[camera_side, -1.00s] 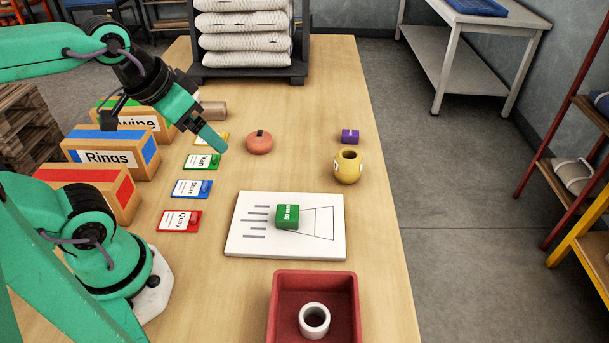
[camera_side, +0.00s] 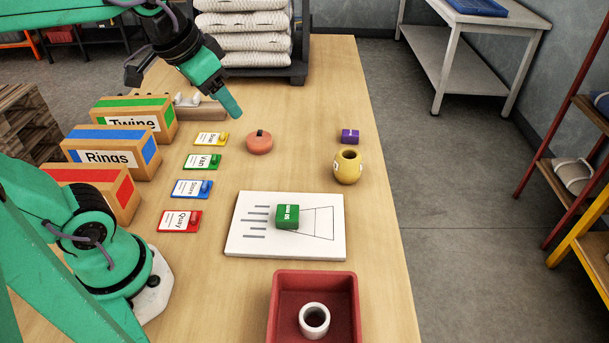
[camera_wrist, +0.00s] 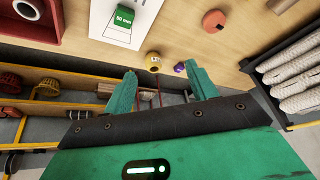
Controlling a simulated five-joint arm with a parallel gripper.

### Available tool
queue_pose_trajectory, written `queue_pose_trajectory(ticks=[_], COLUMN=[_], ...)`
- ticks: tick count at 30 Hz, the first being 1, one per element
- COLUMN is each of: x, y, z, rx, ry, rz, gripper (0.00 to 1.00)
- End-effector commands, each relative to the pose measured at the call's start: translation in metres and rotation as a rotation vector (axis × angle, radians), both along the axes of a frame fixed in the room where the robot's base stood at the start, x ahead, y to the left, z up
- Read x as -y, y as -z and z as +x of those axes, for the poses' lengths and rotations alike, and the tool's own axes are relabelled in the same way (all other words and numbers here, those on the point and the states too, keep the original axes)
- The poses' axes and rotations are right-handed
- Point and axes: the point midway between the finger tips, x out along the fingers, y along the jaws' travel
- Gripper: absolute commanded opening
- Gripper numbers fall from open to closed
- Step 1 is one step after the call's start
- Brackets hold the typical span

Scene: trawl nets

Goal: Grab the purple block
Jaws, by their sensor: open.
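The purple block (camera_side: 350,136) sits on the table near its right edge, just behind the yellow round pot (camera_side: 347,167). In the wrist view the purple block (camera_wrist: 179,67) shows small between my fingers, beside the yellow pot (camera_wrist: 153,62). My gripper (camera_side: 232,108) is in the air at the upper left of the table in the side view, well apart from the block. In the wrist view my gripper (camera_wrist: 162,82) has its two green fingers spread with nothing held between them.
An orange-pink round float (camera_side: 259,143) stands between my gripper and the block. A white board (camera_side: 240,240) bears a green block (camera_side: 288,216). A red bin (camera_side: 350,284) holds a white ring (camera_side: 314,320). A rack (camera_side: 298,70) of rolled nets stands behind. Table around the purple block is mostly clear.

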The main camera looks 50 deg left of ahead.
Motion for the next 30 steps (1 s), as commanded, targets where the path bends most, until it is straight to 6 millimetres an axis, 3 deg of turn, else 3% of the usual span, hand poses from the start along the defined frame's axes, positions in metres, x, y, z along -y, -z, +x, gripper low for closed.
queue_pose_trajectory(ticks=[6,16,30], x=[-0.002,-0.006,-0.014], y=[-0.021,-0.036,-0.022], z=[0.047,0.120,0.223], rx=[-0.044,-0.106,-0.194], ry=[0.066,0.170,0.320], rz=[0.031,0.073,0.120], gripper=[0.57,0.57,0.57])
